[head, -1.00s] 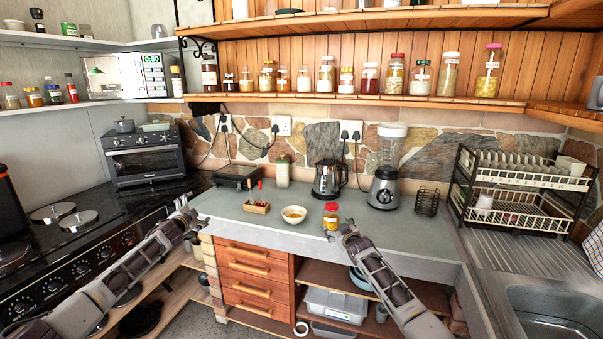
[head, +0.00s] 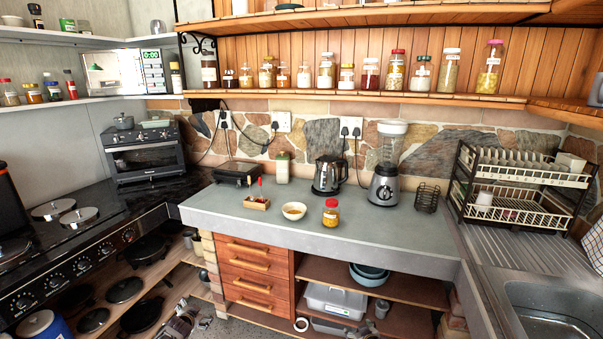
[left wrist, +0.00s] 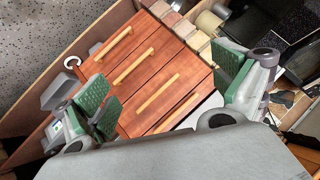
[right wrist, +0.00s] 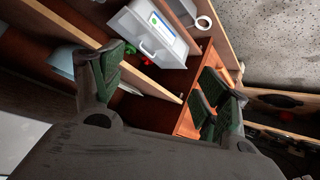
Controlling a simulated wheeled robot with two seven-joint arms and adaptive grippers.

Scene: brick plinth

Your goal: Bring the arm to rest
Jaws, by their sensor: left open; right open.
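My left gripper (left wrist: 165,90) is open in the left wrist view, its green-padded fingers wide apart with nothing between them. The wooden drawers (left wrist: 150,85) lie beyond its fingers. In the head view, grey parts that look like my left gripper (head: 180,324) show low at the bottom edge, below the counter top. My right gripper (right wrist: 160,92) is open and empty in the right wrist view. It faces the open shelves under the counter, with a white bin (right wrist: 150,32) beyond its fingers. Neither arm shows above the counter in the head view.
The grey counter (head: 390,236) holds a red-lidded jar (head: 331,213), a bowl (head: 294,211), a small wooden box (head: 257,203), a kettle (head: 327,176) and a blender (head: 384,185). A stove (head: 75,235) stands left; a dish rack (head: 515,190) and sink (head: 545,310) are right.

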